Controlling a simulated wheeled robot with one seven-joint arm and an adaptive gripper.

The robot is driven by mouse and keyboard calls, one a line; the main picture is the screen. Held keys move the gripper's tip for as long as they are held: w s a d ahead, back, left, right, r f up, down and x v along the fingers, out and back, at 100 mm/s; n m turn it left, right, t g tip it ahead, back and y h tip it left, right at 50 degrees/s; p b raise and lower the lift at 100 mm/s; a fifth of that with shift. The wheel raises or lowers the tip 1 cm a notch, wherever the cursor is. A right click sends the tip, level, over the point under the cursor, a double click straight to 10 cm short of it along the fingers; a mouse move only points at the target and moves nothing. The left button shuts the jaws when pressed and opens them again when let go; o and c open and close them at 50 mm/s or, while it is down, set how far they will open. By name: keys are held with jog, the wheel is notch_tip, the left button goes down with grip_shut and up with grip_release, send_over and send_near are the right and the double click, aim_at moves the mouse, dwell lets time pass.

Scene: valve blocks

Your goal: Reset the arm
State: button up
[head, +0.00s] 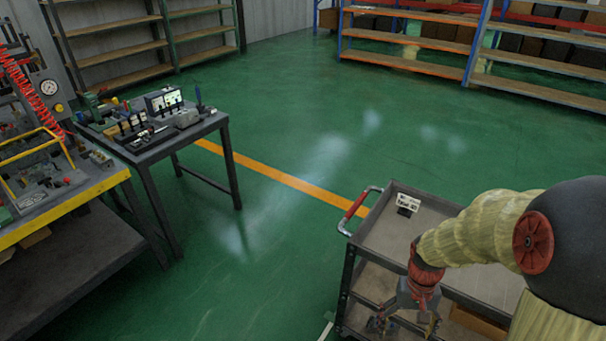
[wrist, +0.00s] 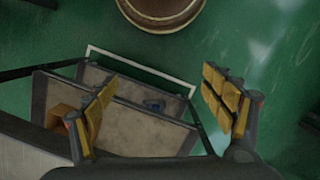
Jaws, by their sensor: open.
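My gripper (head: 404,320) hangs at the end of my arm, pointing down, in front of the grey cart (head: 376,240) at the lower right of the head view. In the wrist view my gripper (wrist: 160,105) has its two yellow-padded fingers spread wide. Nothing is between them; the cart's shelves (wrist: 140,118) and green floor show beyond. A small white block with dark marks (head: 407,204) sits on the cart's top near its far left corner, apart from my gripper.
A dark table (head: 190,136) with small devices stands at the left, beside a yellow-edged workbench (head: 75,203). Shelving racks (head: 410,65) line the back. The green floor between is clear. A round brownish object (wrist: 160,12) is cut off at the wrist view's top.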

jog(key=s+a+r+t, duration=0.2)
jog(key=s+r, duration=0.1)
jog(key=r, duration=0.6)
jog(key=s+a+r+n+t, duration=0.1)
jog(key=s+a+r+t, duration=0.1)
jog(key=r, duration=0.7)
jog(key=s+a+r+n+t+p, duration=0.1)
jog(key=s+a+r+t, duration=0.2)
jog(key=r, duration=0.6)
jog(key=shift+s+a+t, duration=0.15)
jog(key=shift+s+t, duration=0.15)
